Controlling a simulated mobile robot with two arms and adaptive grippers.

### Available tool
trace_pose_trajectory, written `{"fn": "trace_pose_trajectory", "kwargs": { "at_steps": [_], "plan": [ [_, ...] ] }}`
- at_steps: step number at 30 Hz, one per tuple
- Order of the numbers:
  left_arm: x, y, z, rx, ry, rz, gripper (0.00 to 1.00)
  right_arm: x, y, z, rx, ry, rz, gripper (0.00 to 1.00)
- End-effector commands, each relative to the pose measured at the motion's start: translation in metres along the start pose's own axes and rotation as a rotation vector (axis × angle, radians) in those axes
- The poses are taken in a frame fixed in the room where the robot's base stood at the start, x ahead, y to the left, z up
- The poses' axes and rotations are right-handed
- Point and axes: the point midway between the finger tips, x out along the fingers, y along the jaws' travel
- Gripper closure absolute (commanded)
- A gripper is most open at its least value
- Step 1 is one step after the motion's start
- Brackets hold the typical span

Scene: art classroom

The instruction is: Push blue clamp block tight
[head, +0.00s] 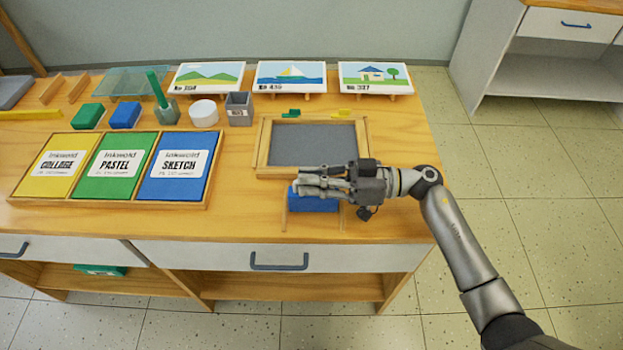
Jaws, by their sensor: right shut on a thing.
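A blue clamp block (314,204) sits between two thin wooden rails at the table's front edge, just in front of a wood-framed grey panel (312,144). My right gripper (300,183) reaches in from the right and is shut on the blue clamp block. Its fingers point left and cover the block's top and back side, so I cannot tell whether the block touches the frame. My left gripper is not in view.
A wooden tray (208,201) with yellow, green and blue pads lies to the left. Another blue block (125,115), a green block (89,116), a white round container (203,113) and a grey cup (239,109) stand behind. Picture cards line the back.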

Motion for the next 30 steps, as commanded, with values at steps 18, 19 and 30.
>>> {"fn": "trace_pose_trajectory", "kwargs": {
  "at_steps": [18, 19, 30],
  "plan": [
    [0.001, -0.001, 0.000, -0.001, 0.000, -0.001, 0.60, 0.001, 0.039, -0.009, -0.001, 0.002, -0.002, 1.00],
    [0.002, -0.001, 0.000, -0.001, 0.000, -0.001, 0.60, 0.001, 0.043, -0.010, -0.002, 0.003, -0.002, 1.00],
    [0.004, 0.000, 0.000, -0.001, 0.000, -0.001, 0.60, 0.001, 0.059, -0.014, -0.002, 0.006, 0.001, 1.00]
  ]
}}
